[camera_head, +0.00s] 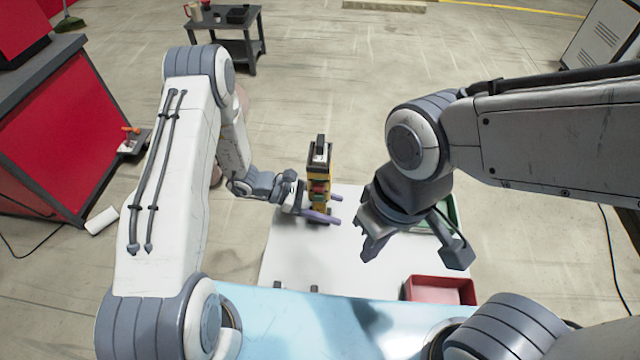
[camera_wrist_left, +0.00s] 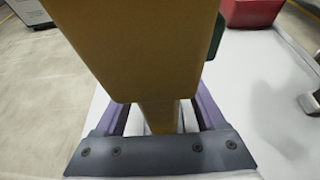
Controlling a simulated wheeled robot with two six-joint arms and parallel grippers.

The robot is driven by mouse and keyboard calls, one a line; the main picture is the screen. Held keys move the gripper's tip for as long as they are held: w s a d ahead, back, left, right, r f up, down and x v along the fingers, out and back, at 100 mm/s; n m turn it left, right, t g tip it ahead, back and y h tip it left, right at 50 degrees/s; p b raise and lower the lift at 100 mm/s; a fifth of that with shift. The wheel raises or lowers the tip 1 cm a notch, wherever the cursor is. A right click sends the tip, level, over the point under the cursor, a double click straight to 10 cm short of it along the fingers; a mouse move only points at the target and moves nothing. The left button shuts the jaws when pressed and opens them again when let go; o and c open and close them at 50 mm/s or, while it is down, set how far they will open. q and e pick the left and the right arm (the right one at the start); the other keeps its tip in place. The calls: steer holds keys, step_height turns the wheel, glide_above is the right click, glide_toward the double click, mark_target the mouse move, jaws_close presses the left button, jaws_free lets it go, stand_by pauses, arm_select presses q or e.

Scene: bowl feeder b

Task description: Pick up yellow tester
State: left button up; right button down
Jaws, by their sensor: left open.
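The yellow tester (camera_head: 318,178) stands upright on the white table, with a black top and coloured parts on its side. My left gripper (camera_head: 337,208) reaches it from the left, low down, with its purple fingers on either side of it. In the left wrist view the tester's yellow body (camera_wrist_left: 140,50) fills the upper middle, and its narrower lower part sits between the open fingers (camera_wrist_left: 160,115). Whether a finger touches it cannot be told. My right gripper (camera_head: 418,252) is open and empty above the table, to the right of the tester.
The white tabletop (camera_head: 290,250) is mostly clear left of the tester. A red bin (camera_head: 440,290) sits at the front right, and a green tray (camera_head: 452,212) lies partly hidden behind my right gripper. A light blue surface (camera_head: 280,325) is nearest me.

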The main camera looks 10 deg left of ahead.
mark_target(320, 190)
arm_select(q)
jaws_close()
steer(key=shift+r, duration=0.15)
steer(key=shift+r+b, duration=0.35)
steer(key=shift+r, duration=1.35)
steer(key=s+d+r+b, duration=0.2)
steer(key=s+d+r, duration=0.3)
steer(key=d, duration=0.5)
step_height(320, 190, up, 2)
steer(key=shift+s+r, duration=0.2)
steer(key=shift+s, duration=0.1)
steer(key=w+a+p, duration=0.2)
steer(key=w+a, duration=0.3)
steer(key=a, duration=0.5)
steer(key=shift+w, duration=0.35)
steer(key=shift+f, duration=0.25)
